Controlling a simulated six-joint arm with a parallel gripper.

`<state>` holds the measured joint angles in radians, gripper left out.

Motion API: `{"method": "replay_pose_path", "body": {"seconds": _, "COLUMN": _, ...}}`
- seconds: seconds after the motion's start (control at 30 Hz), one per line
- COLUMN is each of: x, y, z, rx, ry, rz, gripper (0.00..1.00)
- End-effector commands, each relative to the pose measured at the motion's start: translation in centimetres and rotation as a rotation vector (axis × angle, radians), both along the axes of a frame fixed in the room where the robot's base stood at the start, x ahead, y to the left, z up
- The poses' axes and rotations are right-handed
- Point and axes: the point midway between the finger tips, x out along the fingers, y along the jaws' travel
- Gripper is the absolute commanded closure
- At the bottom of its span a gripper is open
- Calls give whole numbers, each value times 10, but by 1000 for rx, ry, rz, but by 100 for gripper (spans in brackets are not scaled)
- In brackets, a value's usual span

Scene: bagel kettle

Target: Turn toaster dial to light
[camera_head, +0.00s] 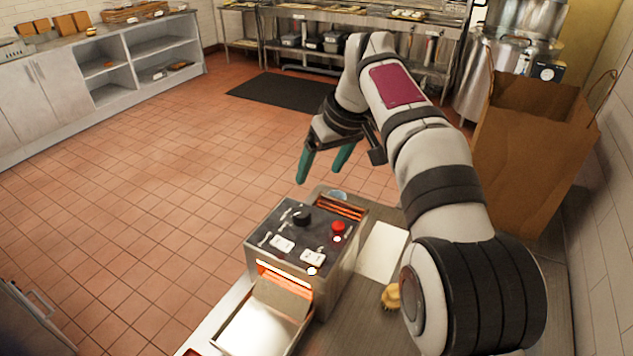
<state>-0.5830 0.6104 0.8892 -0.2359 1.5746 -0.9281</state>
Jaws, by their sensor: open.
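The toaster (345,262) is a metal box on the counter, with orange glowing slots at its front and top back. Its dark top panel carries a black round dial (301,216), a red button (338,227), and two white labels. The dial's pointer and the setting marks are too small to read. My gripper (322,176) has two teal fingers and is open and empty. It hangs above and behind the toaster in the picture, apart from the dial.
A brown paper bag (532,150) stands right of my arm. A white sheet (383,250) and a small yellowish item (391,296) lie on the counter (365,325) right of the toaster. A metal tray (252,330) sits at the toaster's front. Open tiled floor lies left.

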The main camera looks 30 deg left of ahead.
Motion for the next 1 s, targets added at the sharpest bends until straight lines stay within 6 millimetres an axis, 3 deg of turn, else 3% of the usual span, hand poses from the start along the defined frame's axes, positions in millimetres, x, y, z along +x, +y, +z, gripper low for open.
{"method": "replay_pose_path", "body": {"seconds": 0.17, "x": -1, "y": 6, "z": -17, "rx": 2, "ry": 1, "rz": -58, "gripper": 20}}
{"method": "replay_pose_path", "body": {"seconds": 0.4, "x": 10, "y": 31, "z": -83, "rx": 2, "ry": 2, "rz": -57, "gripper": 20}}
{"method": "replay_pose_path", "body": {"seconds": 0.6, "x": 18, "y": 48, "z": -128, "rx": 2, "ry": 0, "rz": -58, "gripper": 20}}
{"method": "replay_pose_path", "body": {"seconds": 0.8, "x": 22, "y": 55, "z": -144, "rx": 5, "ry": -3, "rz": -59, "gripper": 20}}
{"method": "replay_pose_path", "body": {"seconds": 1.0, "x": 22, "y": 56, "z": -146, "rx": 5, "ry": -3, "rz": -59, "gripper": 20}}
